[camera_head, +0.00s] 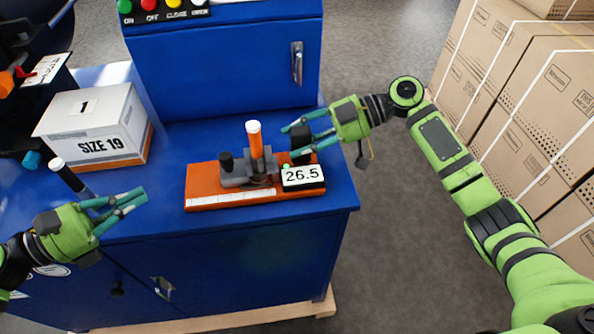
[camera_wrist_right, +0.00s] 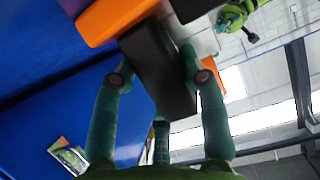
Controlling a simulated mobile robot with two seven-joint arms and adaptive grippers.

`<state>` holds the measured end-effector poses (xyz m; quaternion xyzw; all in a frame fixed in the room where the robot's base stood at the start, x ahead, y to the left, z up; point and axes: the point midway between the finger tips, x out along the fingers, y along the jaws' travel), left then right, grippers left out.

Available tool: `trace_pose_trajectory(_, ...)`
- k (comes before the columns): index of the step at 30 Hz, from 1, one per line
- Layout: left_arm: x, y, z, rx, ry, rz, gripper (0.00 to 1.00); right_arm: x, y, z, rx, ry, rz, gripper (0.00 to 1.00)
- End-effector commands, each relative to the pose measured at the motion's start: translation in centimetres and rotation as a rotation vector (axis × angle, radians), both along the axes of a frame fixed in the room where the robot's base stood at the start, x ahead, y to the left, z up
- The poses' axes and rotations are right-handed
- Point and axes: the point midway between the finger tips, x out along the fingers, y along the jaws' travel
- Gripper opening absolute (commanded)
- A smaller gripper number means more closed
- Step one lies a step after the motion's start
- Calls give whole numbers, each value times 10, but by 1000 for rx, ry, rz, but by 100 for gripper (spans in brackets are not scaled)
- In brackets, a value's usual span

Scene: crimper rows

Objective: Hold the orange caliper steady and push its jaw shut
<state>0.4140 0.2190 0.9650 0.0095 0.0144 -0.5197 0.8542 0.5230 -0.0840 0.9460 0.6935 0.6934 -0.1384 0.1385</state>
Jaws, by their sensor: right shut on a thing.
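The orange caliper (camera_head: 225,200) lies on the blue bench top. A grey sliding jaw (camera_head: 236,175) with an orange, white-tipped post (camera_head: 255,140) and a black knob (camera_head: 226,161) sits on it. A white display (camera_head: 303,176) reads 26.5. My right gripper (camera_head: 296,139) is shut on the black block (camera_head: 301,143) at the caliper's right end. The right wrist view shows this black block (camera_wrist_right: 155,65) between the fingers, beside the orange body (camera_wrist_right: 113,18). My left gripper (camera_head: 130,203) is open and empty, left of the caliper and apart from it.
A white box (camera_head: 88,123) marked SIZE 19 stands at the back left of the bench (camera_head: 180,235). A black, white-tipped post (camera_head: 66,174) stands near my left gripper. A blue cabinet (camera_head: 225,70) rises behind the caliper. Cartons (camera_head: 510,70) are stacked at the right.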

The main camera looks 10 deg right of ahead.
Motion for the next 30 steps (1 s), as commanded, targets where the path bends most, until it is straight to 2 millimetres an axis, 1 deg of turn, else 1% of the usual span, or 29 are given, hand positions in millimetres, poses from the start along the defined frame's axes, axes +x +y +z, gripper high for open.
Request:
trace_pose_trajectory(15, 0, 0, 0, 0, 0, 0, 0, 1, 0, 2, 3, -2, -3, 4)
trace_pose_trajectory(16, 0, 0, 0, 0, 0, 0, 0, 1, 0, 2, 3, -2, -3, 47)
trace_pose_trajectory(18, 0, 0, 0, 0, 0, 0, 0, 1, 0, 2, 3, -2, -3, 70)
trace_pose_trajectory(27, 0, 0, 0, 0, 0, 0, 0, 0, 0, 1, 1, 0, -1, 70)
trace_pose_trajectory(30, 0, 0, 0, 0, 0, 0, 0, 0, -3, 2, 0, -1, -2, 70)
